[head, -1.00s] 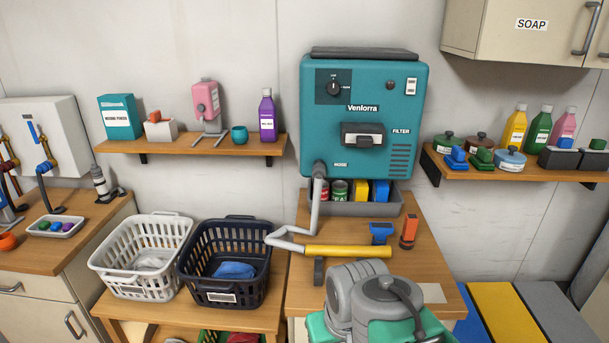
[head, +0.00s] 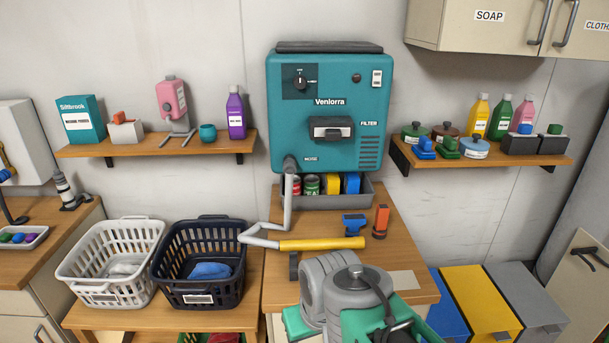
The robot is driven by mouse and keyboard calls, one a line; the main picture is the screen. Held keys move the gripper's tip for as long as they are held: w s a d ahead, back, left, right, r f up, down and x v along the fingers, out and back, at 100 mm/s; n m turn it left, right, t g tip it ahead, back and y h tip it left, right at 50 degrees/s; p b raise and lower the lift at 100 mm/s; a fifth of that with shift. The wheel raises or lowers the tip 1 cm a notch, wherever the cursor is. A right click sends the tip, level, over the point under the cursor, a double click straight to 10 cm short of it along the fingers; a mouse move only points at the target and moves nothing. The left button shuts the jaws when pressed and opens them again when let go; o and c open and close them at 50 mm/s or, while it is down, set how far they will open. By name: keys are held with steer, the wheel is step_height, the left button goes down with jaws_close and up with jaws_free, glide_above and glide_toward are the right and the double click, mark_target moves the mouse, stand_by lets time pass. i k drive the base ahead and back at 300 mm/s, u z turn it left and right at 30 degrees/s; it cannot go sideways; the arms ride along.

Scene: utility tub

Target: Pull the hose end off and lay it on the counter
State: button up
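A teal machine (head: 350,92) labelled Venlorra is on the wall above the wooden counter (head: 390,255). A grey hose (head: 287,205) comes out at its lower left, beside the HOSE label. The hose end (head: 289,165) there appears to be on the machine. The hose drops, bends left, then runs right into a yellow tube (head: 322,244) over the counter. Whether the tube touches the counter is unclear. My grey and teal arm links fill the bottom centre and cover part of the counter. My gripper's fingers do not show.
A grey bin (head: 335,199) with cans and boxes stands under the machine. A blue tool (head: 354,224), an orange tool (head: 381,221) and a pale card (head: 405,281) are on the counter. A white basket (head: 108,256) and a dark basket (head: 195,290) stand to the left.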

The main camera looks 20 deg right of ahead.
mark_target(284, 232)
steer(key=k, duration=0.65)
steer(key=u, duration=0.5)
steer(key=i, duration=0.7)
steer(key=u, duration=0.7)
steer(key=i, duration=1.2)
steer(key=z, duration=0.25)
